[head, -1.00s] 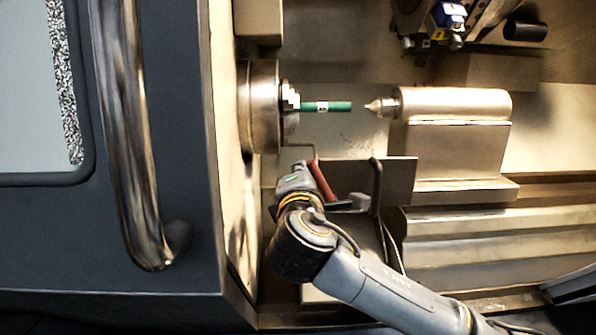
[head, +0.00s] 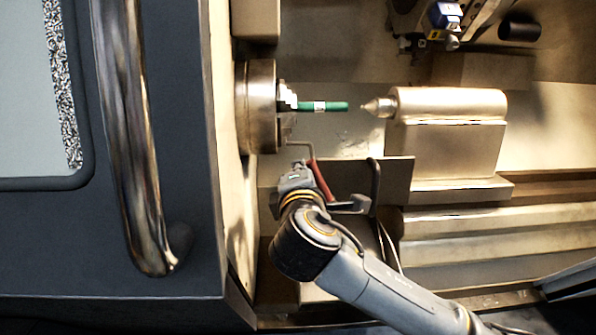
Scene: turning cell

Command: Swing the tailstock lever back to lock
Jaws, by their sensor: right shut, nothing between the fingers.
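A lever with a red handle (head: 320,180) stands close beside my right gripper (head: 297,178), on its right side. A thin bent metal rod shows just above the red handle. The tailstock (head: 448,104) is a pale metal body on a block, with its pointed centre facing left toward the green bar (head: 325,106) in the chuck (head: 257,106). The tip and the bar are apart. My right gripper is shut with nothing in it; its fingertips are largely hidden. I cannot tell whether it touches the lever. My left gripper is not in view.
A dark upright hose or rod (head: 375,185) stands right of the gripper, before a grey plate (head: 397,178). The machine's door with a long metal handle (head: 135,140) fills the left. A tool holder (head: 446,20) hangs at the top. Bed rails (head: 500,222) run at right.

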